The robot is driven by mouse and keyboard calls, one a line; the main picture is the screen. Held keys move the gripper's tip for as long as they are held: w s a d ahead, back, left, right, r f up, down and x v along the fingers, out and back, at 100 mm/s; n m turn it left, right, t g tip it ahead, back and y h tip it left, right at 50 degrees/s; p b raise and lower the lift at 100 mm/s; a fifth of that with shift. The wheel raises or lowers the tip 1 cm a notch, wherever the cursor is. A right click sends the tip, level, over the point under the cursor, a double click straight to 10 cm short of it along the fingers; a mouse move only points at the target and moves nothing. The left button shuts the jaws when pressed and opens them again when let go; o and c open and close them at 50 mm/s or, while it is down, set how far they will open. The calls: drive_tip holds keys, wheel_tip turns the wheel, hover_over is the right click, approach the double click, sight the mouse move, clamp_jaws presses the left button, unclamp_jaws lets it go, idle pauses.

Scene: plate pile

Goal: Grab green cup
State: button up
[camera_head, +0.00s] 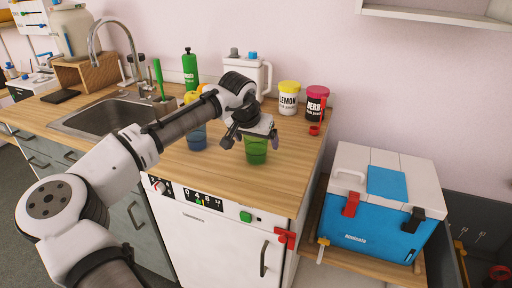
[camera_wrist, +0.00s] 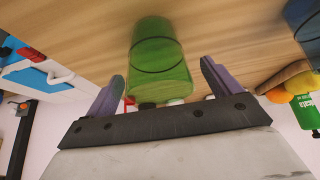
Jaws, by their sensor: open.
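The green cup (camera_head: 256,150) is a see-through tumbler standing on the wooden counter near its front edge. In the wrist view the green cup (camera_wrist: 160,62) lies between the lines of my two fingers, just beyond their tips. My gripper (camera_head: 250,132) is at the cup's upper part in the head view and hides its rim. In the wrist view my gripper (camera_wrist: 162,80) is open, with one purple finger to each side of the cup. Neither finger visibly touches it.
A blue cup (camera_head: 197,138) stands just left of the green cup. Lemon (camera_head: 289,98) and berry (camera_head: 317,103) jars and a white jug (camera_head: 262,74) stand behind. A sink (camera_head: 110,110) is at left. A blue and white cooler (camera_head: 372,235) stands lower right.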

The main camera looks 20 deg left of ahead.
drive_tip(key=shift+x, duration=0.85)
drive_tip(key=shift+c, duration=0.4)
drive_tip(key=c, duration=1)
drive_tip(key=shift+r, duration=0.1)
